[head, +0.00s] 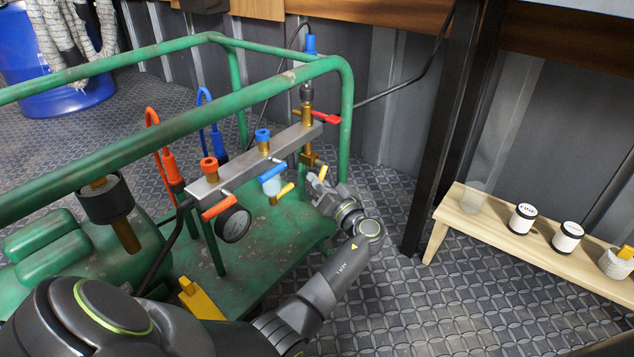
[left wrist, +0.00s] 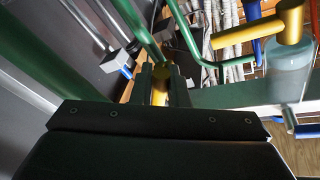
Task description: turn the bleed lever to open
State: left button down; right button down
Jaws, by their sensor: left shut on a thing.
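My left gripper (head: 318,184) is low beside the foot of the brass valve column (head: 307,128), at the right end of the grey manifold bar (head: 255,160). It is shut on a small yellow lever (head: 323,172), taken to be the bleed lever. In the left wrist view the yellow lever (left wrist: 160,88) shows between the two fingers (left wrist: 160,82). The fingers hide part of it, so its exact angle is unclear. A red lever (head: 326,118) sticks out to the right higher on the column. My right gripper is not in view.
A green tube frame (head: 345,110) surrounds the manifold. A clear cup (head: 271,185) and another yellow handle (head: 283,192) are left of my gripper. A black gauge (head: 234,224) hangs below the bar. A wooden bench (head: 480,228) with cans stands at right.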

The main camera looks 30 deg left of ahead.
pick_arm(q)
jog(key=shift+w+d+f+n+g+y, duration=0.15)
jog(key=shift+w+n+g+y, duration=0.25)
jog(key=shift+n, duration=1)
jog(key=shift+w+a+f+n+g+y, duration=0.15)
jog(key=shift+w+n+y, duration=0.3)
jog(key=shift+n, duration=0.95)
jog(key=shift+w+d+f+n+g+y, duration=0.1)
jog(key=shift+w+n+g+y, duration=0.3)
jog(key=shift+n, duration=1)
jog(key=c, duration=1.4)
grip_release()
jog(key=shift+w, duration=0.1)
